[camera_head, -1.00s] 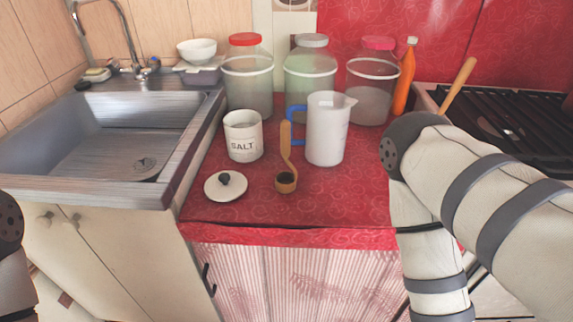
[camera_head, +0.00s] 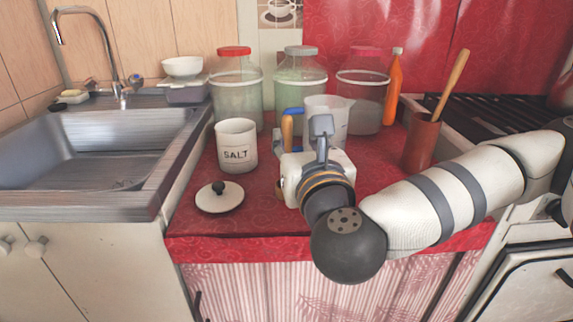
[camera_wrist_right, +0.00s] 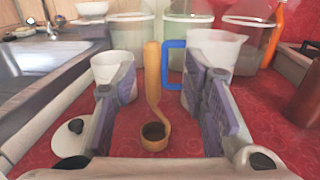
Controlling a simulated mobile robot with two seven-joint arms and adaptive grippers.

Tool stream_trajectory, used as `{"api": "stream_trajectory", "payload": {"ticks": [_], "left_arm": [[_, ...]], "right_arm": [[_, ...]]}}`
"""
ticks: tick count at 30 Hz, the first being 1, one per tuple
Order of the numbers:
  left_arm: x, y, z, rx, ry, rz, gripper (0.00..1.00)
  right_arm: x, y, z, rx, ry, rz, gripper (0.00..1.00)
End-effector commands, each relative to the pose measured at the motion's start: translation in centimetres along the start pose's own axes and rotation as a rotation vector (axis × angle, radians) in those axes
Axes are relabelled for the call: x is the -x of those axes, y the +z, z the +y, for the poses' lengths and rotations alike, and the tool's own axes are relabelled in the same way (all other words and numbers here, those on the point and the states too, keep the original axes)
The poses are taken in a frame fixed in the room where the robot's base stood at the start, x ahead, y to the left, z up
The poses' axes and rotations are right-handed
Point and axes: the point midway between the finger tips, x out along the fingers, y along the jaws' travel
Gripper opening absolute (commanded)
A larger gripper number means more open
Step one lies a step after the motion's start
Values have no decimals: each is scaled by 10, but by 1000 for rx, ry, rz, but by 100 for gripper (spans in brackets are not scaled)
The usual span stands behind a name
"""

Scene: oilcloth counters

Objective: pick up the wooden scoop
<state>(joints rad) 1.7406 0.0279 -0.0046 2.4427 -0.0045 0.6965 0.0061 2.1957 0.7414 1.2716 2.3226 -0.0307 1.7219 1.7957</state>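The wooden scoop shows best in the right wrist view (camera_wrist_right: 152,80), with its bowl on the red counter and its long handle reaching up in the picture. In the head view only the handle's upper part (camera_head: 287,130) and a bit of the bowl show; my right gripper hides the rest. My right gripper (camera_head: 302,142) is open and empty, low over the counter. In the right wrist view its two fingers (camera_wrist_right: 157,118) stand on either side of the scoop, with no visible contact. My left gripper is out of view.
A white jug (camera_head: 324,112) with a blue handle stands close behind the scoop. A salt canister (camera_head: 236,148) and its lid (camera_head: 220,198) are on the left. Lidded jars (camera_head: 237,88) line the back. A brown utensil pot (camera_head: 420,145) stands right, near the stove.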

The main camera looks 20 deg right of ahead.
Motion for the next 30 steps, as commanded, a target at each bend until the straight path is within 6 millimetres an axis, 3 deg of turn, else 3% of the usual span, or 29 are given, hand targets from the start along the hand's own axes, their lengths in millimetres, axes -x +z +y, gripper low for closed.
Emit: {"api": "stream_trajectory", "payload": {"ticks": [9, 17, 22, 30], "left_arm": [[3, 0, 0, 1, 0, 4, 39], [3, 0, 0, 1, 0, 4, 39], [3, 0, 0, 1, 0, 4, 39], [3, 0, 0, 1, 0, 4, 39]], "right_arm": [[-50, -6, 8, 2, 0, 0, 40], [-56, -7, 8, 3, 3, 2, 40], [-55, -7, 8, 3, 3, 2, 1], [-55, -7, 8, 4, 3, 2, 0]]}}
